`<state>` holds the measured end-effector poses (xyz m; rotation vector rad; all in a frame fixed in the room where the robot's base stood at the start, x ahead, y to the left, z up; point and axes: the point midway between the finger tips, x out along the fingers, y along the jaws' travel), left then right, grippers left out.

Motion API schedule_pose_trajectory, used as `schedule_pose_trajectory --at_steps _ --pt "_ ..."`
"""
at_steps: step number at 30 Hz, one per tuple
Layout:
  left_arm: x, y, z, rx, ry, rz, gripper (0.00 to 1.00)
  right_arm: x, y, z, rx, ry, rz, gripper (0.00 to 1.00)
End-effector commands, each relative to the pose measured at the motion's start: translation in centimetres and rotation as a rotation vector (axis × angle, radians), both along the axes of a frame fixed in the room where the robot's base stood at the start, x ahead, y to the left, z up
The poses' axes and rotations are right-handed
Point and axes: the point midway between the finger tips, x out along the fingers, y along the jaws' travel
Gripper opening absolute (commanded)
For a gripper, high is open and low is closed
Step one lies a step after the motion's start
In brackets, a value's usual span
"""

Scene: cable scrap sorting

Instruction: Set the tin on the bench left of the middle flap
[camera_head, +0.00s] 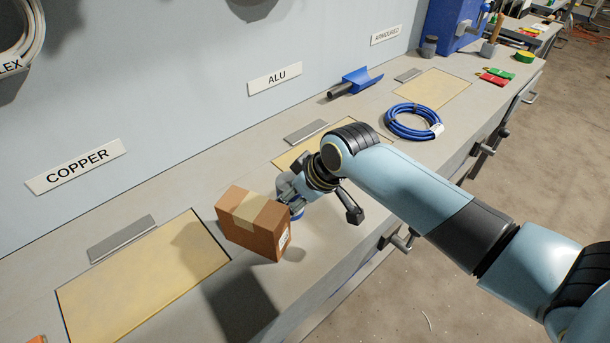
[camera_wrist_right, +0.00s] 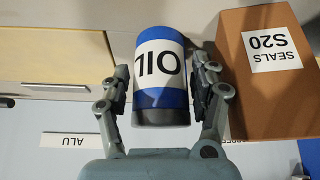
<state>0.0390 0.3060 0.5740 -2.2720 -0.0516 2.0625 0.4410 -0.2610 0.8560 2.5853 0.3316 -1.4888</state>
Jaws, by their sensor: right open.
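The tin is blue with a white label reading OIL and a dark end; it fills the middle of the right wrist view (camera_wrist_right: 160,65). In the head view only a small blue part of it (camera_head: 297,213) shows beside the cardboard box. My right gripper (camera_wrist_right: 163,75) is open, with one finger on each side of the tin. I cannot tell whether the tin rests on the bench (camera_head: 345,235). The middle flap, a pale yellow panel (camera_head: 285,160) under the ALU sign, is partly hidden by my right arm. My left gripper is not in view.
A cardboard box (camera_head: 248,225) labelled SEALS S20 stands close beside the tin. The left flap (camera_head: 140,285) lies under the COPPER sign. A blue cable coil (camera_head: 412,122) and a blue scoop (camera_head: 360,80) lie to the right of the middle flap.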

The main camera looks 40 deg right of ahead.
Motion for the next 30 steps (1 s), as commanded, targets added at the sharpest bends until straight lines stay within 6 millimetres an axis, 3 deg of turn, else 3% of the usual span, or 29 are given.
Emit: schedule_pose_trajectory --at_steps 6,13,18,30 --pt "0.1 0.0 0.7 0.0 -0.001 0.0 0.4 -2.4 -0.6 4.5 -0.004 -0.003 0.003 0.63" --pt "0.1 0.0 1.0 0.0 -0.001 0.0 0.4 -4.4 -1.1 7.9 -0.002 -0.002 0.002 0.63" --pt "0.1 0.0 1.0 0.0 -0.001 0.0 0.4 -4.9 -1.2 8.8 0.0 0.0 0.001 0.63" --pt "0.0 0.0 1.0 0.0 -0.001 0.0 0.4 -4.9 -1.2 8.9 0.0 0.0 0.001 0.63"
